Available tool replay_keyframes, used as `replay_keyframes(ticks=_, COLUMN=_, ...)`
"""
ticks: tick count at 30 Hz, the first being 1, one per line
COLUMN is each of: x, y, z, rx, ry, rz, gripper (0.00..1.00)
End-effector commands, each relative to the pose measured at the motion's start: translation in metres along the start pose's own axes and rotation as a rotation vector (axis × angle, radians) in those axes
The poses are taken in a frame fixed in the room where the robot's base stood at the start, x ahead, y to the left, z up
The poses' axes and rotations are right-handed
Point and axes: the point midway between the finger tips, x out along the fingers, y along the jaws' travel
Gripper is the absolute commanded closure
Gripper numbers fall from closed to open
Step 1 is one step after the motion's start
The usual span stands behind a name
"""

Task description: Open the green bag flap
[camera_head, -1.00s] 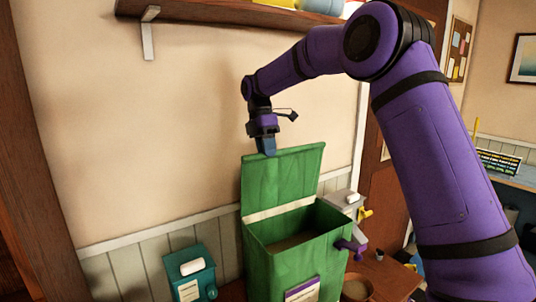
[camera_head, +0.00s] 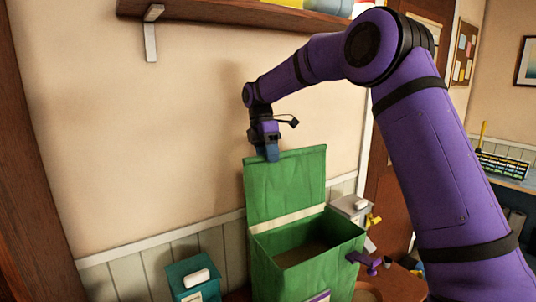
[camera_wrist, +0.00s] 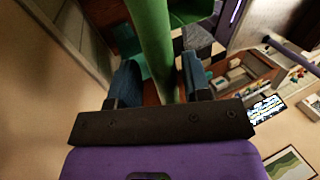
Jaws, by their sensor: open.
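The green bag (camera_head: 305,270) stands in front of the wall with its flap (camera_head: 285,188) raised upright at the back, and its mouth is uncovered. My gripper (camera_head: 271,154) is at the top edge of the flap, near its left end. In the wrist view the flap (camera_wrist: 152,45) shows edge-on as a green strip between the two blue fingers of my gripper (camera_wrist: 160,85). The fingers are apart, with a gap visible beside the strip.
A teal box (camera_head: 195,278) with a white piece on top stands left of the bag. A grey-white dispenser (camera_head: 350,208) stands behind it on the right. A wooden shelf (camera_head: 240,14) runs along the wall above. The wall left of my gripper is clear.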

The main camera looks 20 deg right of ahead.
Motion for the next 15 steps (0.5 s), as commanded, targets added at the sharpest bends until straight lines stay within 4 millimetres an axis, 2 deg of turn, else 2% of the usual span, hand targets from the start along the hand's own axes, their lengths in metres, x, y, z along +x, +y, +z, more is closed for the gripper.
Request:
replay_keyframes(ticks=10, x=-0.007, y=-0.001, z=0.0, rx=0.001, ry=-0.001, rz=0.008, gripper=0.52)
replay_keyframes(ticks=15, x=-0.026, y=-0.001, z=0.0, rx=0.001, ry=-0.001, rz=0.011, gripper=0.52)
